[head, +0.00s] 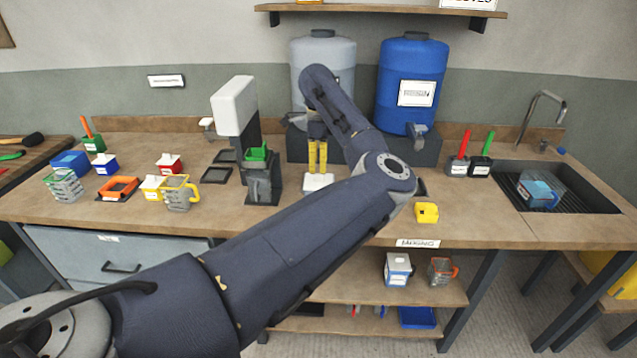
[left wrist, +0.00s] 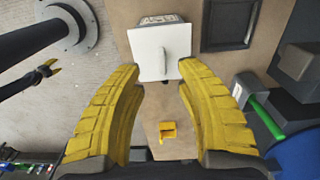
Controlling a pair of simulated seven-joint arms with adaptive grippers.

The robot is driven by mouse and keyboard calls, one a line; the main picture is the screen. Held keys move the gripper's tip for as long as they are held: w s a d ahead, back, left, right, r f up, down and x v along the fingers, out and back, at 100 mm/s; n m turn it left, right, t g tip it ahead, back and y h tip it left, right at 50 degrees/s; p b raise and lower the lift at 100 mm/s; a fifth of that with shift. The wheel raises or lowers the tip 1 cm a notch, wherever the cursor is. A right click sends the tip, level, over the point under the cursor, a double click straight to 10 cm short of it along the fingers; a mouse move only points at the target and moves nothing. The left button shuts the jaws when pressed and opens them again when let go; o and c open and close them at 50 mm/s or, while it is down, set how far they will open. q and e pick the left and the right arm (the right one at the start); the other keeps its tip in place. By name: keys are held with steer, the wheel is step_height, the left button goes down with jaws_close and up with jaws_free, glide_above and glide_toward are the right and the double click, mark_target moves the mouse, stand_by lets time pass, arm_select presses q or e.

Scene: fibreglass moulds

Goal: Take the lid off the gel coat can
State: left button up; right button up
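My left gripper (head: 317,154) points straight down over a white square-lidded container (head: 317,184) in the middle of the bench. In the left wrist view my left gripper (left wrist: 160,75) has its two yellow fingers spread wide with nothing between them. The white lid (left wrist: 152,52) with its upright grip lies just beyond the fingertips. A label shows beside the lid, too small to read, so I cannot confirm that this is the gel coat can. A small yellow-tipped claw, apparently my right gripper (left wrist: 46,70), shows far off at the left of that view.
A scale-like stand with a green-topped cup (head: 262,175) stands left of the container. Several small lidded cans and mugs stand at the left. Two drums (head: 412,85) stand behind. The sink (head: 555,190) is at the far right.

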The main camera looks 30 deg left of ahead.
mark_target(319, 177)
arm_select(q)
steer(key=shift+w+f, duration=0.1)
steer(key=shift+f, duration=2.5)
steer(key=shift+c, duration=0.3)
jaws_close()
